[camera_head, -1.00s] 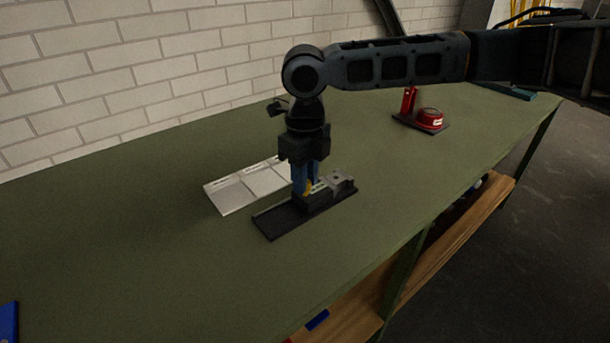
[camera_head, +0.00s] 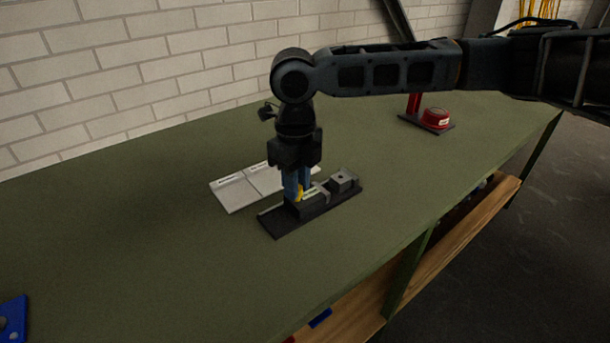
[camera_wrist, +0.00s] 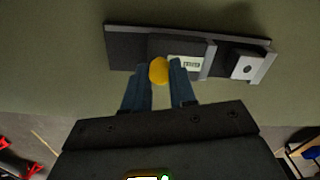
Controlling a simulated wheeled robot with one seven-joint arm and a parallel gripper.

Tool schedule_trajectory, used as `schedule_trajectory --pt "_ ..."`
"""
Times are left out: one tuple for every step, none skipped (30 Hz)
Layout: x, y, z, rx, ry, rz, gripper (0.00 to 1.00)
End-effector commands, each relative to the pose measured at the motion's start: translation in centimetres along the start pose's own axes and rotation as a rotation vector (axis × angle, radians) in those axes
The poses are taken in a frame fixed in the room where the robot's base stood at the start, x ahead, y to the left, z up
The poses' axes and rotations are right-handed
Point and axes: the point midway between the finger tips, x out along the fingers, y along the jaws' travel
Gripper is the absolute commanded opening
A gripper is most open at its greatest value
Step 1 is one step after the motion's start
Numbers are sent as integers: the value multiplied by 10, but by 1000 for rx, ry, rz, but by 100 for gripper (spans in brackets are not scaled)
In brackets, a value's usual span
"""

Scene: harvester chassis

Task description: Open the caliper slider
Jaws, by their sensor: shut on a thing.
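The caliper has a long dark base (camera_head: 275,223) lying on the green table, with a grey fixed block (camera_head: 343,180) at its right end. Its dark slider (camera_head: 312,207) stands on the base, left of the fixed block, with a gap between them. In the wrist view, the slider (camera_wrist: 180,42) carries a small white label and a yellow knob (camera_wrist: 158,71). My gripper (camera_head: 298,197) points down at the slider. Its blue fingers, also seen in the wrist view (camera_wrist: 160,75), are shut on the yellow knob, which they partly hide.
Pale flat plates (camera_head: 235,193) lie behind the caliper. A red round object (camera_head: 436,117) on a dark stand is at the far right of the table. A blue object (camera_head: 11,318) is at the near left edge. The table left of the caliper is clear.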

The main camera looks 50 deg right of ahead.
Motion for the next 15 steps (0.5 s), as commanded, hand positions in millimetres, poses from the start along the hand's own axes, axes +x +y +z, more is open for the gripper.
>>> schedule_trajectory --pt "0 -1 0 2 -1 0 0" --pt "0 -1 0 2 -1 -1 0" --pt "0 -1 0 2 -1 -1 0" --pt "0 -1 0 2 -1 -1 0" --pt "0 -1 0 2 -1 -1 27" --pt "0 -1 0 2 -1 -1 31" --pt "0 -1 0 2 -1 -1 34" --pt "0 -1 0 2 -1 -1 37" --pt "0 -1 0 2 -1 -1 41" --pt "0 -1 0 2 -1 -1 44" --pt "0 -1 0 2 0 -1 47" --pt "0 -1 0 2 0 -1 50" --pt "0 -1 0 2 0 -1 51" --pt "0 -1 0 2 0 -1 51" --pt "0 -1 0 2 0 -1 51"
